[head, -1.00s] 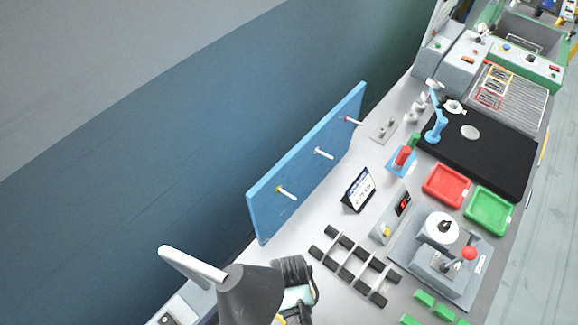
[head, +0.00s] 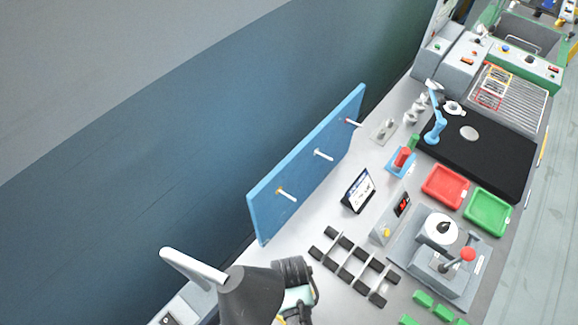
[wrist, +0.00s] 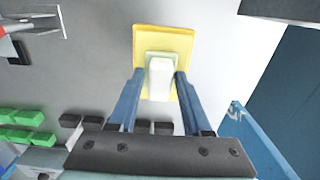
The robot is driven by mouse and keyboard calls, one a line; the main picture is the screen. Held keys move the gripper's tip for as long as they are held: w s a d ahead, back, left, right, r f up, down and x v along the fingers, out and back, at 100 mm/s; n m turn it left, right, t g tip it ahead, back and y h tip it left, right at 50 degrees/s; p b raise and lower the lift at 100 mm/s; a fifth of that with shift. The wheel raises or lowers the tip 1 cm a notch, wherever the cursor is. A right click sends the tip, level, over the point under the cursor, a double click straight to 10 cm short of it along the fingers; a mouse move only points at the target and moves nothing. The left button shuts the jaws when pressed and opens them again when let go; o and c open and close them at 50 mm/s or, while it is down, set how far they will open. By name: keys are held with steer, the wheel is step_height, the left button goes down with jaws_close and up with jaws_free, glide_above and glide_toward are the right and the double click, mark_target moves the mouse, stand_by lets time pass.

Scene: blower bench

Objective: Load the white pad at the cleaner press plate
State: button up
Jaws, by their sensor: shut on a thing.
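In the wrist view my gripper (wrist: 160,74) has its two blue fingers shut on a pale whitish block (wrist: 159,80). A wider yellow square piece (wrist: 147,38) shows right behind the block. I cannot tell whether the two are one part, or whether this is the white pad. In the head view a grey press-like unit (head: 418,262) stands at the lower right, with a white round top (head: 441,228) and a red-knobbed lever (head: 467,254). No plate is clearly marked as the cleaner press plate. My fingertips are hidden in the head view.
A rack with black blocks (head: 331,232) lies left of the press-like unit, with green blocks (head: 443,313) below. A blue peg board (head: 305,165) stands along the wall. A small display (head: 357,190), a red tray (head: 445,187) and a green tray (head: 487,212) stand farther along the bench.

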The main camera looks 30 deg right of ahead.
steer(key=shift+r+p, duration=3.3)
steer(key=shift+r, duration=0.1)
steer(key=shift+f, duration=0.1)
